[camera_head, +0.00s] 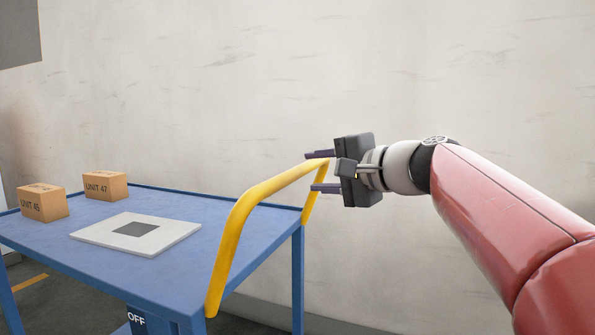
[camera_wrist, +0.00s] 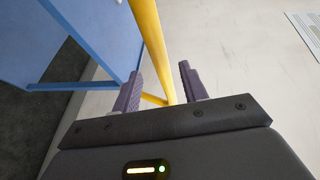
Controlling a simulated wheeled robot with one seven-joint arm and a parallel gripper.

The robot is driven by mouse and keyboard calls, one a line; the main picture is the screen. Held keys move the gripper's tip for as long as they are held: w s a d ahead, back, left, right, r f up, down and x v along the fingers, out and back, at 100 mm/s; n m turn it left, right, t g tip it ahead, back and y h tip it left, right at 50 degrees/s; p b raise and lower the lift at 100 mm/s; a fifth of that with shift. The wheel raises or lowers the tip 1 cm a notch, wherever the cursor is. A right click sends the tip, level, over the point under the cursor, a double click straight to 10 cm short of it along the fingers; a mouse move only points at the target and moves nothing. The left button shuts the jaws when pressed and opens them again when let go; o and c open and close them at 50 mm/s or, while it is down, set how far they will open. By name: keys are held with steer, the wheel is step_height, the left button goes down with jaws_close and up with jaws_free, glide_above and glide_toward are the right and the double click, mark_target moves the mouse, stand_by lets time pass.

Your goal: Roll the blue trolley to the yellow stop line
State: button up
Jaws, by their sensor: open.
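The blue trolley (camera_head: 180,270) stands at the lower left of the head view, and part of it shows at the left of the wrist view (camera_wrist: 98,30). Its yellow push handle (camera_head: 237,215) rises from the right end of the top. My gripper (camera_head: 322,171) is open at the far upper corner of the handle, with one finger above and one below it. In the wrist view the yellow bar (camera_wrist: 150,38) runs between my open fingers (camera_wrist: 159,82). A yellow-orange floor stripe (camera_head: 30,283) shows at the far left, partly hidden by the trolley.
Two cardboard boxes, UNIT 45 (camera_head: 43,203) and UNIT 47 (camera_head: 105,186), stand on the trolley top beside a white plate (camera_head: 135,233) with a dark square. A blue part marked OFF (camera_head: 137,321) shows below the top. A pale wall (camera_head: 230,90) stands behind.

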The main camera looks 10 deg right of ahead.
mark_target(303, 172)
steer(key=x, duration=0.7)
steer(key=shift+w+a+f, duration=0.1)
steer(key=shift+a, duration=0.1)
jaws_close()
